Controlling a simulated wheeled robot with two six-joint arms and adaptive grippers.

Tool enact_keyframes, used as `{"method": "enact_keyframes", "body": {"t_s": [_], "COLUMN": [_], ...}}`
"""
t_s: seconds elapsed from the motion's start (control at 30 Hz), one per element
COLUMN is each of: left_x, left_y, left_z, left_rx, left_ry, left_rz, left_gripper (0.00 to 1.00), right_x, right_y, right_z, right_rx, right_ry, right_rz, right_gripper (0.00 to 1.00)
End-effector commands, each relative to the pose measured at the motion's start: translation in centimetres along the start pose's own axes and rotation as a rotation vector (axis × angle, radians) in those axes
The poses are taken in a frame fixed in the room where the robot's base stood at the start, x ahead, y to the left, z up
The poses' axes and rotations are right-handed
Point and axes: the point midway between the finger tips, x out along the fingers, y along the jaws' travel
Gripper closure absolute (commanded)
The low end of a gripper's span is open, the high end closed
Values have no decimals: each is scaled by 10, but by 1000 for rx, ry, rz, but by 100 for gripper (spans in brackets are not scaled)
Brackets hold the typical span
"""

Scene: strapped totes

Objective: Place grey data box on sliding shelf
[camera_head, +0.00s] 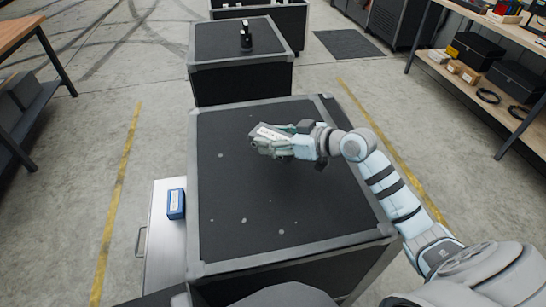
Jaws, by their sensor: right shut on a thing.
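My right gripper (286,141) is over the middle of a black case top and is shut on the grey data box (266,132), which has a white label on its upper face. The fingers hide part of the box, and I cannot tell whether it touches the case top. The sliding shelf (165,234) sticks out on the left side of the near black case (232,195), lower than its top. A blue box (176,204) with a white label sits on the shelf near its far right corner. My left gripper is not in view.
A second black case (235,70) stands behind the near one, with a small black object (246,38) on top. A wooden workbench (18,32) is at the left and a loaded shelf rack (500,104) at the right. The near case top is otherwise clear.

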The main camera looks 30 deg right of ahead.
Motion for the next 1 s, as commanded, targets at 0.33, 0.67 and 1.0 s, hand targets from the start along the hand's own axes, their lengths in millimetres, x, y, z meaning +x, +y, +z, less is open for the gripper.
{"method": "enact_keyframes", "body": {"t_s": [0.33, 0.67, 1.0], "left_x": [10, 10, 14], "left_y": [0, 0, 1], "left_z": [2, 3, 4], "left_rx": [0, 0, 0], "left_ry": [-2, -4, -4], "left_rz": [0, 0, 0], "left_gripper": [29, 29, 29], "right_x": [22, 25, 26], "right_y": [0, 0, 0], "right_z": [52, 58, 62], "right_rx": [2, -2, -1], "right_ry": [3, 5, 2], "right_rz": [-1, 0, -1], "right_gripper": [99, 99, 29]}}
